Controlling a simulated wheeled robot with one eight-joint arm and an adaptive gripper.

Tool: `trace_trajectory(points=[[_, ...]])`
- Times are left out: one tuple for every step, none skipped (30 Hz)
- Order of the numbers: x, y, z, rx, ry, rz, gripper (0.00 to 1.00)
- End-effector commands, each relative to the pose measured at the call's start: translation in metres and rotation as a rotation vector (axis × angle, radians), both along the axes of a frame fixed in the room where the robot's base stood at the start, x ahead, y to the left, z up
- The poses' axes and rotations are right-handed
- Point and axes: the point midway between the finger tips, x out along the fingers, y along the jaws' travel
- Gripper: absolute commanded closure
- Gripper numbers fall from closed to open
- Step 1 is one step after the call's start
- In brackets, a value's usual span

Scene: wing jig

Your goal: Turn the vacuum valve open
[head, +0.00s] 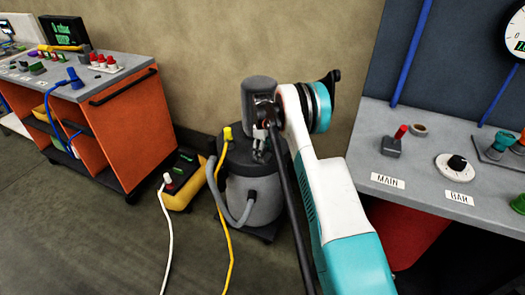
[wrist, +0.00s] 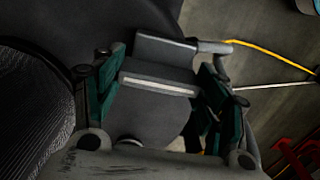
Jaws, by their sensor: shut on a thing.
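My gripper (head: 262,150) is at the dark-lidded grey vacuum tank (head: 262,196) in the head view, partly hidden by my arm. In the wrist view my gripper (wrist: 160,92) has its green-padded fingers on either side of a grey block-shaped handle (wrist: 158,88) with a white stripe, and is shut on it. This looks like the vacuum valve's handle. The stripe runs nearly across the wrist view, tilted slightly. The handle is too small and covered to make out in the head view, and the valve's opening state cannot be told.
A yellow-and-black box (head: 183,180) stands on the floor left of the tank. A yellow cable (head: 230,245) and a white cable (head: 166,235) cross the floor. An orange cart (head: 130,130) is at the left. A grey bench (head: 425,140) with controls is at the right.

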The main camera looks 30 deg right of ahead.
Motion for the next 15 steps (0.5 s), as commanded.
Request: trace_trajectory(points=[[0.0000, 0.0004, -0.0009, 0.000, 0.000, 0.004, 0.57], [0.0000, 0.0004, -0.0009, 0.000, 0.000, 0.005, 0.57], [0.0000, 0.0004, -0.0009, 0.000, 0.000, 0.005, 0.57], [0.0000, 0.0004, -0.0009, 0.000, 0.000, 0.005, 0.57], [0.0000, 0.0004, -0.0009, 0.000, 0.000, 0.005, 0.57], [0.0000, 0.0004, -0.0009, 0.000, 0.000, 0.005, 0.57], [0.0000, 0.0004, -0.0009, 0.000, 0.000, 0.005, 0.57], [0.0000, 0.0004, -0.0008, 0.000, 0.000, 0.005, 0.57], [0.0000, 0.0005, -0.0008, 0.000, 0.000, 0.005, 0.57], [0.0000, 0.0005, -0.0008, 0.000, 0.000, 0.005, 0.57], [0.0000, 0.0005, -0.0008, 0.000, 0.000, 0.005, 0.31], [0.0000, 0.0005, -0.0008, 0.000, 0.000, 0.005, 0.22], [0.0000, 0.0005, -0.0008, 0.000, 0.000, 0.005, 0.15], [0.0000, 0.0004, -0.0007, 0.000, 0.000, 0.005, 0.13], [0.0000, 0.0004, -0.0006, 0.000, 0.000, 0.004, 0.13]])
